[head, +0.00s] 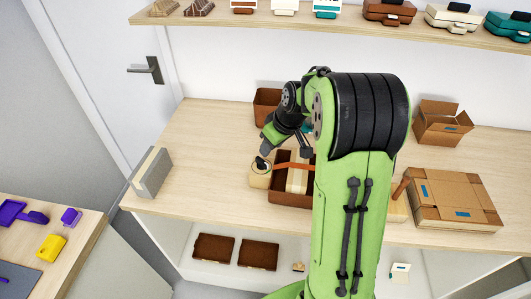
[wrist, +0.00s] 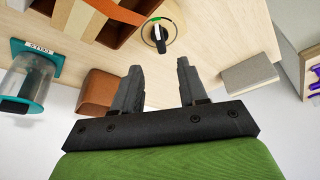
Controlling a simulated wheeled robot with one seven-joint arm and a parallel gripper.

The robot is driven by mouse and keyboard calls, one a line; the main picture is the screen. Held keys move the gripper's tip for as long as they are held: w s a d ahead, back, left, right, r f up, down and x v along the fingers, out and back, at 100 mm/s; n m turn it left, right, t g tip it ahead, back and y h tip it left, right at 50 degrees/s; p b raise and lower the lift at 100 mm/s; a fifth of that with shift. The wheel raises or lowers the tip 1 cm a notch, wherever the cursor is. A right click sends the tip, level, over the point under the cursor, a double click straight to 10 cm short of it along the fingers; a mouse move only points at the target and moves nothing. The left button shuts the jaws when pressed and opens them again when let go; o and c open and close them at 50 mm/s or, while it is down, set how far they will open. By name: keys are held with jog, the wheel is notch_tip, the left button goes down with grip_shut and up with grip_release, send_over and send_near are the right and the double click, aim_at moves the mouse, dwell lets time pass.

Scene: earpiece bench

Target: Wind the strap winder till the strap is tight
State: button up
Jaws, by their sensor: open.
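A brown bin (head: 266,104) is behind; cardboard boxes (head: 452,200) are at right. A teal-framed clear container (wrist: 25,80) shows in the wrist view. My arm hides the bench's middle.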

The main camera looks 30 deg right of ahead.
jog(key=v, duration=0.6)
jog(key=shift+p, duration=0.3)
jog(key=s+a+r+m+h, duration=0.1)
jog(key=s+a+r, duration=0.2)
jog(key=s+a, duration=0.25)
jog(key=s+a+r+m, duration=0.1)
jog(key=s+a+r, duration=0.3)
jog(key=s, duration=0.3)
jog(key=s+a+f+m+t, duration=0.1)
jog(key=s+a+f, duration=0.1)
jog(key=s, duration=0.9)
jog(key=shift+a+m, duration=0.2)
jog(key=shift+m, duration=0.1)
